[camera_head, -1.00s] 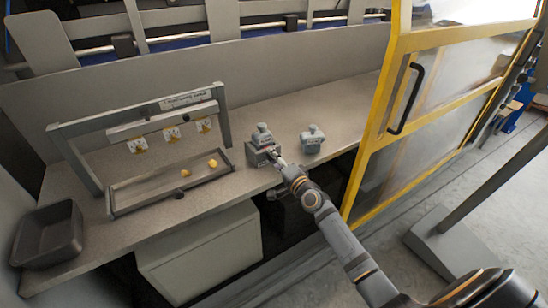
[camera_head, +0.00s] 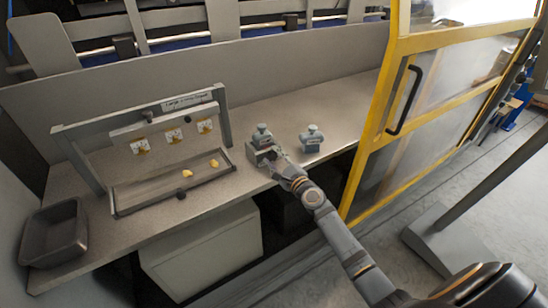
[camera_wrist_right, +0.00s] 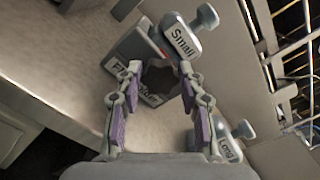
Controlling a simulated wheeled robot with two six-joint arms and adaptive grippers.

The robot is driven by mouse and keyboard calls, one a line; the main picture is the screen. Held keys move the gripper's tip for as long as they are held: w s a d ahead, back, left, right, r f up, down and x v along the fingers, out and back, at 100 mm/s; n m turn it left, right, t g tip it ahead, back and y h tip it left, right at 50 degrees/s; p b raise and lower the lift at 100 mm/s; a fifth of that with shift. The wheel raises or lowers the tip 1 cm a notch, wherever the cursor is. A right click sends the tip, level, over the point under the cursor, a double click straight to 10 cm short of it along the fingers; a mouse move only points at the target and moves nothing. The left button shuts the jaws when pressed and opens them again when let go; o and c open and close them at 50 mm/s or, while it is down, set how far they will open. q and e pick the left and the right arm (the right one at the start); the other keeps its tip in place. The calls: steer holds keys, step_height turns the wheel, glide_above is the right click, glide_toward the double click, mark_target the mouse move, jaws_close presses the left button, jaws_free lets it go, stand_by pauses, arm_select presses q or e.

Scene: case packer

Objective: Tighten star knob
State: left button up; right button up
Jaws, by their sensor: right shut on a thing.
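A dark star knob (camera_wrist_right: 160,80) shows between my right fingertips in the wrist view, on a grey fixture block (camera_wrist_right: 137,48). My right gripper (camera_wrist_right: 158,84) is shut on the knob with its purple-padded fingers on either side. In the head view my right gripper (camera_head: 278,162) is at the front of the same fixture block (camera_head: 262,145), and it hides the knob there. A grey piece labelled "Small" (camera_wrist_right: 181,38) with a round-topped handle sits on the block. My left gripper is not in view.
A second grey handled piece (camera_head: 311,140), its label hard to read, stands to the right on the bench. To the left are a framed rack (camera_head: 150,120), a shallow tray (camera_head: 117,213) with yellow pieces, and a dark bin (camera_head: 52,235). A yellow-framed door (camera_head: 385,130) stands at right.

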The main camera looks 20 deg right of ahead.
steer(key=m, duration=0.3)
steer(key=shift+p, duration=0.3)
steer(key=shift+f+m, duration=0.1)
steer(key=shift+m, duration=0.4)
steer(key=o, duration=1.2)
steer(key=shift+s, duration=0.1)
steer(key=s, duration=0.4)
steer(key=s+d, duration=0.1)
steer(key=s, duration=0.2)
steer(key=shift+s, duration=0.1)
